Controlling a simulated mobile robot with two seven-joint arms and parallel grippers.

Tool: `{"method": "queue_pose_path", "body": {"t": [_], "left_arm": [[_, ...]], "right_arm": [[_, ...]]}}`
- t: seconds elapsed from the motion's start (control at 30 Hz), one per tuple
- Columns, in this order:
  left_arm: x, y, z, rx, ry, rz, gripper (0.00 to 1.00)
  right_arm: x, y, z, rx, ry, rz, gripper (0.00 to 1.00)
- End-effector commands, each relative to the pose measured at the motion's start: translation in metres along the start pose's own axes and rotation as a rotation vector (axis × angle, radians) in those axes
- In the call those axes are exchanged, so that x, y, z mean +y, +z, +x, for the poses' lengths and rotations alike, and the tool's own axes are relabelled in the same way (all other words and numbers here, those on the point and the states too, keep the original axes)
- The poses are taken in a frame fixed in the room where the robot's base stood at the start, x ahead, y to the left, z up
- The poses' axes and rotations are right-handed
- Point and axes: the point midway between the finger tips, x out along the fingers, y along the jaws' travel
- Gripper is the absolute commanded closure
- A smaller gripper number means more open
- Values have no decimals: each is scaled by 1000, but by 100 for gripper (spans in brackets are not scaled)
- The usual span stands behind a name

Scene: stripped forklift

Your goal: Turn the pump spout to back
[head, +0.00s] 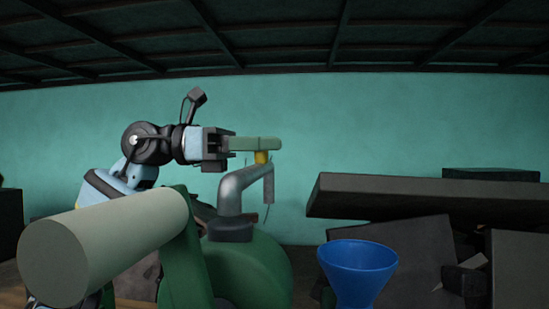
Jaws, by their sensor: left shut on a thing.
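The grey pump spout (236,190) rises from a dark grey base (230,229) on a rounded green body (250,270). It bends up to the right, and its outlet (268,185) points down on the right side. A pale green bar (265,143) lies level above the spout's bend, over a yellow piece (262,157) at the pipe's top. My left gripper (229,146) comes in from the left and is shut on the left end of the green bar. The exact contact is hidden by the dark jaws. My right gripper is out of view.
A blue funnel (357,268) stands at the lower right. Dark slabs (420,198) and panels are piled behind it. A large pale cylinder (95,245) in the left foreground hides part of my left arm. The space between spout and slabs is clear.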

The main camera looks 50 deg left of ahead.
Motion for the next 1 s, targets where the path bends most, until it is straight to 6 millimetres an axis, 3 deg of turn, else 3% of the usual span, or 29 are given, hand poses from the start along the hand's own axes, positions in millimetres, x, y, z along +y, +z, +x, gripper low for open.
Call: {"method": "queue_pose_path", "body": {"t": [0.47, 0.5, 0.63, 1.0], "left_arm": [[0, 1, -3, 1, 13, 3, 100], [0, 1, -3, 1, 13, 3, 63], [0, 1, -3, 1, 12, 2, 46], [1, 0, -7, 1, 12, -1, 46]], "right_arm": [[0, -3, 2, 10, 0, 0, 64], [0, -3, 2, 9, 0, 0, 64], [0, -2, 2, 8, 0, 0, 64], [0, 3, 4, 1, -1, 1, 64]]}}
